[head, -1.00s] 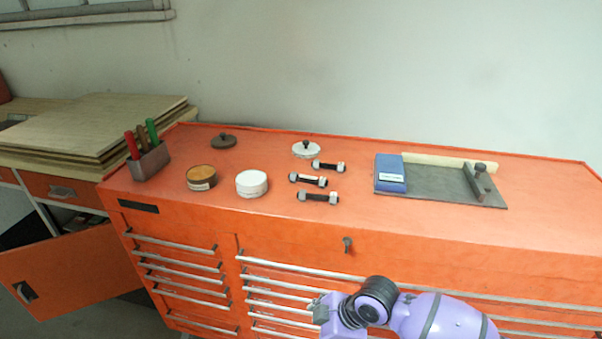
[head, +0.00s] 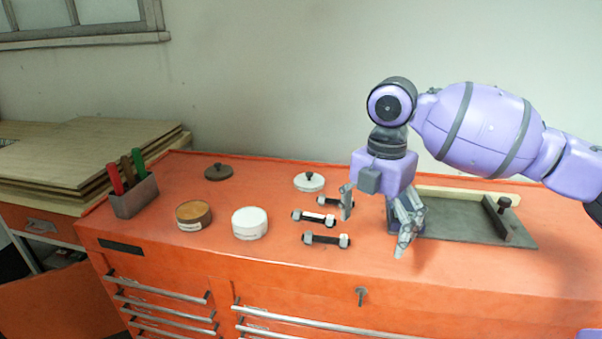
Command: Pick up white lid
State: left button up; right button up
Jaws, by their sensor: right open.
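The white lid (head: 309,182) is a flat disc with a dark knob on top. It lies on the orange cabinet top toward the back, near the middle of the head view. My right gripper (head: 375,226) is open and empty, pointing down. It is to the right of the lid and nearer the front, above the area between the bolts and the blue box. One finger hides the right end of the farthest bolt. A white round tin (head: 250,224) stands in front and to the left of the lid. My left gripper is not in view.
Several bolts with nuts (head: 327,239) lie in front of the lid. A brown tin (head: 193,215), a dark lid (head: 219,172) and a tool holder (head: 133,196) stand on the left. A grey plate (head: 480,228) lies on the right. The wall is close behind.

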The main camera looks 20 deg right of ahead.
aim_at(310, 182)
jog(key=i, duration=1.2)
